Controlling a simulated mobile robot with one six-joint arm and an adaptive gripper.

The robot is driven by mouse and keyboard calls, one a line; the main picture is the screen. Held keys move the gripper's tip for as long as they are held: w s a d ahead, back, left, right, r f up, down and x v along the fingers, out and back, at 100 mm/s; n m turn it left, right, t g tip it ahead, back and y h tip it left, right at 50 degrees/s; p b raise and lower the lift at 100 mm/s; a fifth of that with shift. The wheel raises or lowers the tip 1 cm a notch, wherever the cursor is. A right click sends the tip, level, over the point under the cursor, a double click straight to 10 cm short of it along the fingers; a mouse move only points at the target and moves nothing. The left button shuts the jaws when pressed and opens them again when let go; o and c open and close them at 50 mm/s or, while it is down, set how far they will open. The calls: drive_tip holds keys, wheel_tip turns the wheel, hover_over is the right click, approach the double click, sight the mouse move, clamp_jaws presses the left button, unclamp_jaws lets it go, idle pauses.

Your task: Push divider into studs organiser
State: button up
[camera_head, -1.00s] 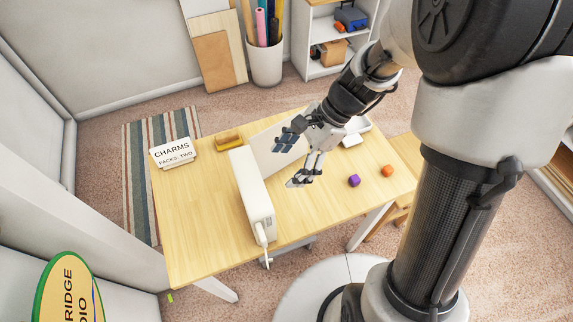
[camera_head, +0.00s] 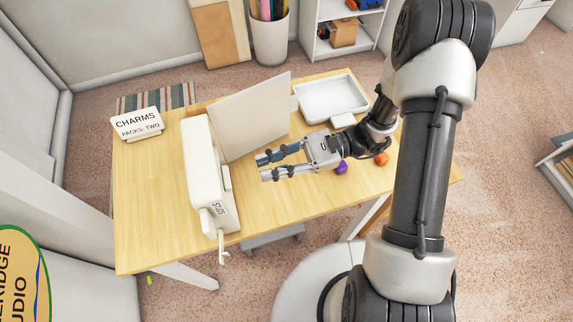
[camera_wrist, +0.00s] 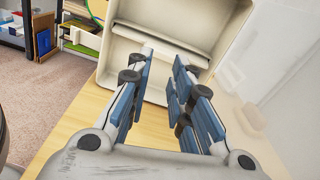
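A tall cream box (camera_head: 197,165), which I take for the studs organiser, stands on the left part of the table. Its open front faces my gripper and shows in the wrist view (camera_wrist: 122,72). A pale bar (camera_wrist: 160,42) runs across its opening; it looks like the divider, and a narrow piece (camera_head: 226,178) juts from that side in the head view. How deep it sits I cannot tell. My gripper (camera_head: 263,167) is held level to the right of the box, apart from it. Its fingers (camera_wrist: 156,95) are spread with nothing between them.
A large pale panel (camera_head: 250,120) stands behind my gripper, beside the box. A white tray (camera_head: 332,112) lies at the back right. A charms sign (camera_head: 137,124) stands at left. The front table is clear.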

sight(220, 179)
drive_tip(key=shift+w+f, duration=0.1)
drive_tip(key=shift+f, duration=0.1)
drive_tip(key=shift+c, duration=0.6)
drive_tip(key=shift+a, duration=0.15)
drive_tip(key=shift+c, duration=0.7)
drive_tip(key=shift+x, duration=2.8)
clamp_jaws()
drive_tip(key=shift+r, duration=0.15)
